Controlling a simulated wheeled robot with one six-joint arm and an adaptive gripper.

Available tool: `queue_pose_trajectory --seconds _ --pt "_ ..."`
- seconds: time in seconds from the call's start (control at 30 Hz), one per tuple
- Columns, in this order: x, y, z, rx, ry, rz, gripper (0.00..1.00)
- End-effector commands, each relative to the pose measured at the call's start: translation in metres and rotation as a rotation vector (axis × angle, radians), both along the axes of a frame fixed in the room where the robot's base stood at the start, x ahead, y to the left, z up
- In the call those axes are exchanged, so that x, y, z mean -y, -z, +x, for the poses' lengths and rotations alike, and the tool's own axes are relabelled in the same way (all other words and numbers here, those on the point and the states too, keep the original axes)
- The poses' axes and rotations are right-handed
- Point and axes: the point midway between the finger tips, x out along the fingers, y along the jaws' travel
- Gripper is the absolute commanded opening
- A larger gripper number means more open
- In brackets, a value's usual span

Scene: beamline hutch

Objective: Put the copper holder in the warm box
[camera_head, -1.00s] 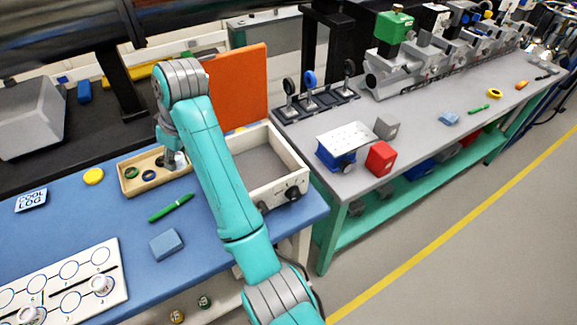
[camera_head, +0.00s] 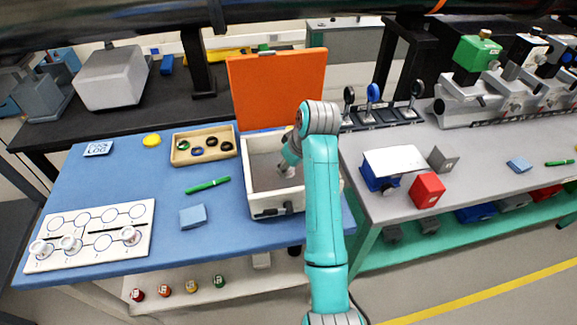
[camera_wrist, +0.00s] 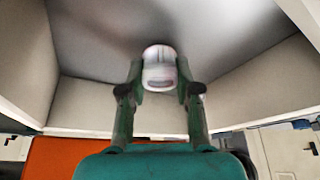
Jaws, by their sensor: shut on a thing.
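The warm box appears to be the white-walled box (camera_head: 247,178) with a grey inside and a raised orange lid (camera_head: 276,88). It stands open at the right end of the blue bench. My gripper (camera_head: 288,162) reaches down into it, partly hidden by my arm. In the wrist view my gripper (camera_wrist: 160,84) is shut on a small pale, rounded holder (camera_wrist: 160,66), one finger at each side. The holder is over the grey floor; I cannot tell if it touches. I see no clear copper colour on it.
A wooden tray (camera_head: 174,153) with several rings lies left of the box. A green pen (camera_head: 208,185), a blue block (camera_head: 193,216) and a white board (camera_head: 140,237) with circles lie on the blue bench (camera_head: 100,183). A grey bench (camera_head: 380,218) stands at the right.

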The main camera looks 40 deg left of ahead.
Motion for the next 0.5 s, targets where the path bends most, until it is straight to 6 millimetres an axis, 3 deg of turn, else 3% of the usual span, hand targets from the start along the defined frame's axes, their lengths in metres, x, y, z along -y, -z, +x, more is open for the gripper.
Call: queue_pose_trajectory --seconds 0.43,0.47,0.5 --pt "0.0001 0.0074 0.0 0.0 0.0 0.0 0.0" --pt "0.0001 0.0069 0.0 0.0 0.0 0.0 0.4" --pt "0.0 0.0068 0.0 0.0 0.0 0.0 0.5"
